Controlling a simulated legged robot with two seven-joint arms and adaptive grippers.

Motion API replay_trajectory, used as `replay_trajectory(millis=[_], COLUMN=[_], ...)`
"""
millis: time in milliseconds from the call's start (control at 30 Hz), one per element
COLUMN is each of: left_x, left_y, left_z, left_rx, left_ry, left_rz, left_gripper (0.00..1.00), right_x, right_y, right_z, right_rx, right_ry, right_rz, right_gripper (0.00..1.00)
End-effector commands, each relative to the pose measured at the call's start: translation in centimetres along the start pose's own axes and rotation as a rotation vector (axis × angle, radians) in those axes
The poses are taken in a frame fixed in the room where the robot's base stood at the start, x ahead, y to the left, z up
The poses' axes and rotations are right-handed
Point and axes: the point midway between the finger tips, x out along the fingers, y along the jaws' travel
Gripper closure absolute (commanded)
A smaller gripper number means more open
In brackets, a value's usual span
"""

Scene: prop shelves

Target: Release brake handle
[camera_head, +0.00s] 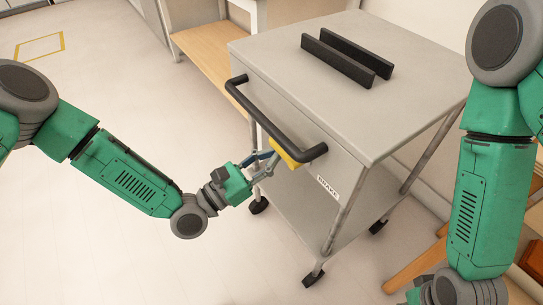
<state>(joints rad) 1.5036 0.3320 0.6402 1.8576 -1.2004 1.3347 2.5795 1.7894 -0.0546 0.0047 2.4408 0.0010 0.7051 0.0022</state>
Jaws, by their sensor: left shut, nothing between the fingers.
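A grey cart (400,80) on black casters stands in the middle. A black bar handle (275,118) runs along its near side. A yellow brake handle (286,153) sits just under the bar's right end, partly hidden by the bar. A white label reading "BRAKE" (327,188) is on the cart to the lower right of it. My left gripper (274,158) is shut and empty, with its fingertips right at the yellow handle's lower left edge; I cannot tell if they touch. Of my right arm, the upper links show at the right edge; its gripper is not clearly visible.
Two black rails (340,60) lie on the cart's top. A wooden bench (213,52) stands behind it, and wooden furniture (418,262) stands at the lower right. Open floor (90,230) lies to the left, with a yellow floor marking (40,46) at the far left.

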Motion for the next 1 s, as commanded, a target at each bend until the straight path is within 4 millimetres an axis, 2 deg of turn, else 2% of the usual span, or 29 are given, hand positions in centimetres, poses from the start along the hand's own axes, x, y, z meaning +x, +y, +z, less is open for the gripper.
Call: replay_trajectory(millis=[567, 1000], left_x=[0.2, 0.7], left_y=[0.2, 0.6], left_z=[0.7, 2.6], left_rx=[0.11, 0.391], left_ry=[-0.001, -0.002], left_rz=[-0.029, -0.099], left_gripper=[1.0, 1.0], right_x=[0.1, -0.5], right_y=[0.0, 0.0], right_z=[0.0, 0.0], right_rx=[0.0, 0.0], right_ry=[0.0, 0.0], right_rz=[0.0, 0.0], right_gripper=[1.0, 1.0])
